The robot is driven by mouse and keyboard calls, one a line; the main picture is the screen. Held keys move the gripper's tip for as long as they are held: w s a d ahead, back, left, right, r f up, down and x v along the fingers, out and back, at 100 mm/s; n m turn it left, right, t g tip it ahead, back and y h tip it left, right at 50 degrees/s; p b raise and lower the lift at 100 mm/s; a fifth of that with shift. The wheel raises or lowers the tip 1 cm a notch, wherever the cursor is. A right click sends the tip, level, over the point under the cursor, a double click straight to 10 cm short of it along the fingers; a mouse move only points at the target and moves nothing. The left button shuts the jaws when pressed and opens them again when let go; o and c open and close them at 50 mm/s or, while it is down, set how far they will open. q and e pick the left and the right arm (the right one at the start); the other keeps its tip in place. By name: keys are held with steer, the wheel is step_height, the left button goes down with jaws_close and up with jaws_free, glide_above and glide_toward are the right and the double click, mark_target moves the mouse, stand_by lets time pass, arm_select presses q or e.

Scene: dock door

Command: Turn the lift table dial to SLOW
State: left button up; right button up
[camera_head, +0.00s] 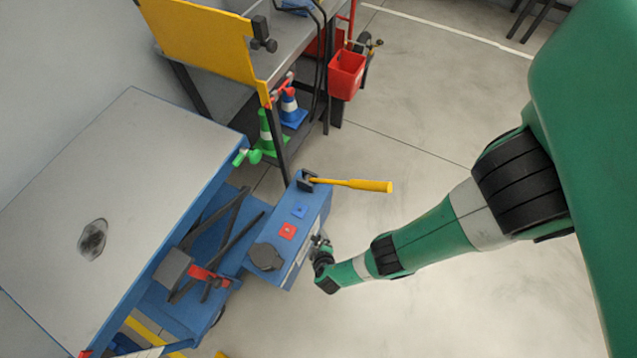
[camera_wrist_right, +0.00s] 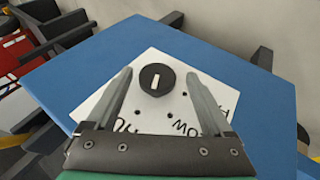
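The dial (camera_wrist_right: 157,79) is a round black knob with a white pointer line, set in a white label plate (camera_wrist_right: 172,117) on a blue box face. The plate's lettering is partly hidden; "OW" shows near the right finger. In the right wrist view my right gripper (camera_wrist_right: 158,77) is open, with one finger on each side of the dial and gaps between. In the head view the right gripper (camera_head: 319,242) is at the right side of the blue control box (camera_head: 314,213); the dial cannot be made out there. My left gripper is not in view.
The box top carries a yellow-handled lever (camera_head: 350,185), a red button (camera_head: 288,231), a blue button (camera_head: 299,211) and a dark round knob (camera_head: 265,257). The lift table (camera_head: 130,150) stands left. A bench with a red bin (camera_head: 346,75) is behind.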

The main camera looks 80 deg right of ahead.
steer(key=shift+r+p, duration=0.3)
steer(key=p+v, duration=0.8)
steer(key=v, duration=0.3)
steer(key=shift+p, duration=0.4)
steer(key=shift+s+f, duration=0.15)
